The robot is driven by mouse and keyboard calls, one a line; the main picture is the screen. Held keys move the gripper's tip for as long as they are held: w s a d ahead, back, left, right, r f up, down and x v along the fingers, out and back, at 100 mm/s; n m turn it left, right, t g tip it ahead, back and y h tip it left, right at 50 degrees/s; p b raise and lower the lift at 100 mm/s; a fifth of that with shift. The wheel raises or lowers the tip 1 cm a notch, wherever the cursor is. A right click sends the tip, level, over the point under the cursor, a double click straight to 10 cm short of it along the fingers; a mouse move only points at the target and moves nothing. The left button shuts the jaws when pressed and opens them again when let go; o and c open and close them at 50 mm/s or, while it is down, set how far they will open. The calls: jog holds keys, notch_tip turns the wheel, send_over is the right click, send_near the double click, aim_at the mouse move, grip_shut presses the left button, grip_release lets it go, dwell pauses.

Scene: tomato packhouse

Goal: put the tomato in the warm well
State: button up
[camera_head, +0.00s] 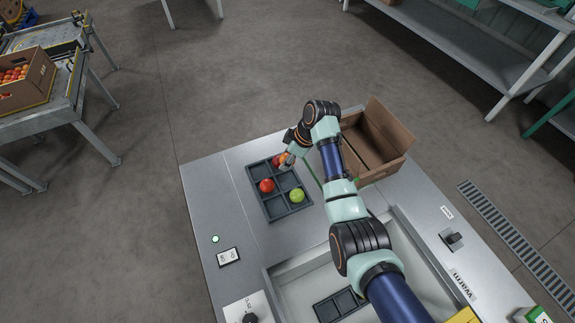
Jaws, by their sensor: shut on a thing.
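A dark grey tray (282,213) with compartments sits on the metal worktop. A red tomato (266,185) and a green tomato (297,195) lie in it. My gripper (285,162) is at the tray's back edge, shut on an orange-red tomato (278,160). The gripper and wrist partly cover that tomato, so I cannot tell whether it is lifted clear of the tray. The warm well (292,280) is a pale recess at the front of the worktop, beside the printed word "Warm". A dark compartment insert (326,310) shows in it, partly hidden by my arm.
An open cardboard box (385,172) stands at the worktop's back right, behind my arm. A green lamp (215,239), a label and a knob (250,318) are on the left. A switch (452,239) is on the right. The worktop left of the tray is clear.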

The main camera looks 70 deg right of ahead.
notch_tip(320, 180, up, 9)
jog(key=shift+r+p, duration=0.1)
jog(key=shift+p, duration=1.15)
